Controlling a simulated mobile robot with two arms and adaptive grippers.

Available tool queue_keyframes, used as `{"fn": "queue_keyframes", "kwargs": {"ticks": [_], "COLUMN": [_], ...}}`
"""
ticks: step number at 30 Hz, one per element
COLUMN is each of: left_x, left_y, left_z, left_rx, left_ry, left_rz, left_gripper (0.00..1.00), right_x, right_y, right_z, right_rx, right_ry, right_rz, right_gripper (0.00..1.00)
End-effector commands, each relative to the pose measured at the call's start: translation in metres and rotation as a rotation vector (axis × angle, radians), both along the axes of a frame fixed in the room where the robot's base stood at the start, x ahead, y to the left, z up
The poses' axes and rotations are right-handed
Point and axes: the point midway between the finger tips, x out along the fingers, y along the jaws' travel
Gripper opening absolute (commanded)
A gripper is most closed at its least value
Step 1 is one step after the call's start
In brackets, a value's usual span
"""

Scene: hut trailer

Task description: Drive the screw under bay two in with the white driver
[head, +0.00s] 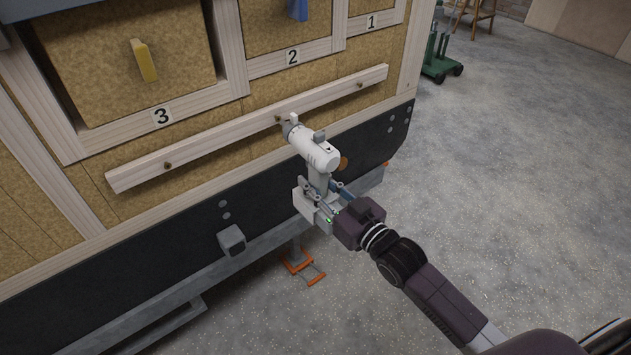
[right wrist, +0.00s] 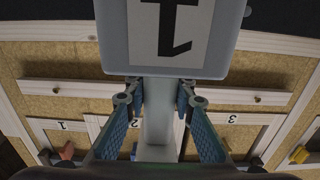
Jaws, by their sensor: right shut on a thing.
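The white driver (head: 318,152) is in my right gripper (head: 322,196), which is shut around its handle. The driver's nose points up and left at the wooden rail (head: 225,132) under the bays. The screw under bay two (head: 278,119) shows right beside the nose; I cannot tell whether they touch. In the right wrist view the driver's white handle (right wrist: 158,118) stands between the blue-padded fingers, and its base with a dark mark (right wrist: 172,28) hides the rail's middle. My left gripper is not in view.
Other rail screws sit under bay three (head: 167,165) and bay one (head: 360,85). A yellow handle (head: 143,60) and a blue handle (head: 298,9) stick out above. A grey box (head: 231,240) juts from the dark skirt.

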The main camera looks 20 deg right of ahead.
Motion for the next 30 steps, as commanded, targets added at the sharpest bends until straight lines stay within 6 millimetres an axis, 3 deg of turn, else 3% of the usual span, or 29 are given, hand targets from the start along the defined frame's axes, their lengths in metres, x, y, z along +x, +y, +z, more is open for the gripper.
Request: {"fn": "queue_keyframes", "kwargs": {"ticks": [30], "left_x": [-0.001], "left_y": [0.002], "left_z": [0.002], "left_rx": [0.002], "left_ry": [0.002], "left_rz": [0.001], "left_gripper": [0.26], "right_x": [0.013], "right_y": [0.005], "right_z": [0.005], "right_rx": [0.003], "right_ry": [-0.011], "right_rz": [0.001], "right_gripper": [0.00]}}
